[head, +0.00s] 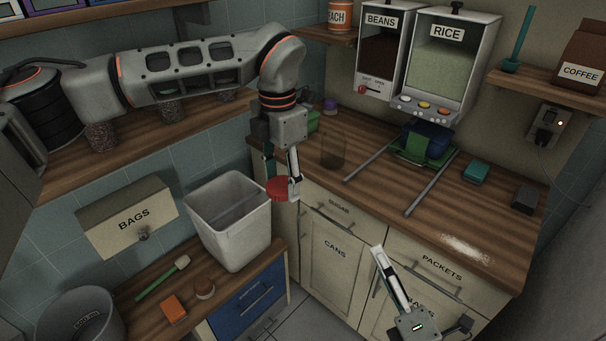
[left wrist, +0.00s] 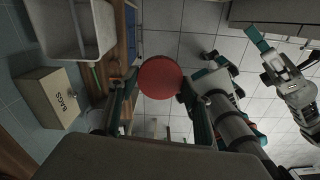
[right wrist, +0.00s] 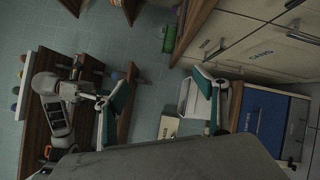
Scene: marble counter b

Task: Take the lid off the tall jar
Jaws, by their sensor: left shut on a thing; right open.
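A red round lid (head: 278,189) is held in my left gripper (head: 289,187), out in front of the counter's edge and right of the grey bin. In the left wrist view the lid (left wrist: 160,77) shows as a full red disc between the two fingers. A clear, dark-tinted tall jar (head: 333,151) stands upright on the wooden counter, apart from the gripper, with no lid seen on it. My right gripper (head: 379,250) is low in front of the cabinet doors. In the right wrist view its fingers (right wrist: 160,95) are wide apart with nothing between them.
A grey bin (head: 215,235) stands on the lower bench near a brush (head: 162,279) and an orange block (head: 173,309). Two rails (head: 432,183) lie below the rice dispenser (head: 445,75). Spilled white powder (head: 466,247) marks the right counter. The counter's front middle is clear.

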